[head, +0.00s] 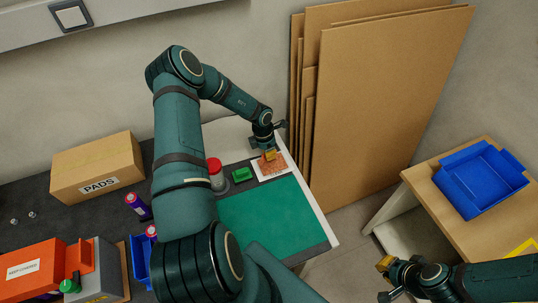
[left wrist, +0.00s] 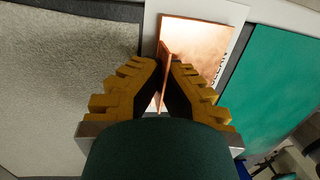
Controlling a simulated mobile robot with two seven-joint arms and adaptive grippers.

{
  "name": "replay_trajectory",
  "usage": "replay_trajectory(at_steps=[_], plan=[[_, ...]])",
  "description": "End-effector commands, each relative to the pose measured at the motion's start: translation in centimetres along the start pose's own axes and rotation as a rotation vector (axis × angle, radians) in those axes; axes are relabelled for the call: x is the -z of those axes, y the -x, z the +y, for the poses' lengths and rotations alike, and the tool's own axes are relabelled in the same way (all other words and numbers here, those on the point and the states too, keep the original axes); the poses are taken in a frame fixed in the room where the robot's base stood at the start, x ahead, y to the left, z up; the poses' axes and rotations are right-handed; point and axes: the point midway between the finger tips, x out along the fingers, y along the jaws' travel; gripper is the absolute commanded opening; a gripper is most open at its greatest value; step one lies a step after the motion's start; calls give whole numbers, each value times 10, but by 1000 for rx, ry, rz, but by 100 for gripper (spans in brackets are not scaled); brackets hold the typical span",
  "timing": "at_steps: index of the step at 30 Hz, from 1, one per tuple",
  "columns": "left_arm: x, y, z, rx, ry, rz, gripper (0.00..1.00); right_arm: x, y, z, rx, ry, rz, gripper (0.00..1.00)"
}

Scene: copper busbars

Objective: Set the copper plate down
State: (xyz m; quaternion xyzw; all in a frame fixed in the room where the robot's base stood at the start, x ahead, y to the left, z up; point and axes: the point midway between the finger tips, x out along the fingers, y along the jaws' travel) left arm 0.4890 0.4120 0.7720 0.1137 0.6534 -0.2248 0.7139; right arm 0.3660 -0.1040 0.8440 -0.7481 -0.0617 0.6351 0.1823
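A flat copper plate (left wrist: 195,45) lies on a white card with dark lettering in the left wrist view; it also shows in the head view (head: 272,164). A thin copper plate (left wrist: 163,78) stands on edge between the yellow-padded fingers of my left gripper (left wrist: 164,72). The fingers are closed in on both its sides. I cannot tell whether its lower edge touches the flat plate. In the head view my left gripper (head: 269,154) is low over the card. My right gripper (head: 385,280) is open and empty at the lower right, away from the bench.
A green mat (head: 265,218) covers the bench front. A green block (head: 242,174) and a red-capped container (head: 215,170) stand left of the card. Brown boards (head: 380,95) lean on the wall just right. A blue tray (head: 475,180) sits on the side table.

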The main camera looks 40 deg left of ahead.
Motion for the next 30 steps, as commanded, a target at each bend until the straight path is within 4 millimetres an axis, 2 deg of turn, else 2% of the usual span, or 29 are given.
replay_trajectory(at_steps=[2, 11, 15, 25, 30], plan=[[0, -6, 1, -1, 0, -1, 0, 0, -1, 0, 0, 0, 0, 0], [0, -7, 1, -1, 0, -1, 0, 0, -1, 0, 0, 0, 0, 0], [1, -7, 1, -1, 0, -1, 34, 0, -1, 0, 0, 0, 0, 0], [0, -4, 1, -2, 0, -1, 34, 0, -1, 0, 0, 0, 0, 0], [0, 15, 2, -3, 0, -2, 34, 0, 3, -1, 1, 0, 0, 0]])
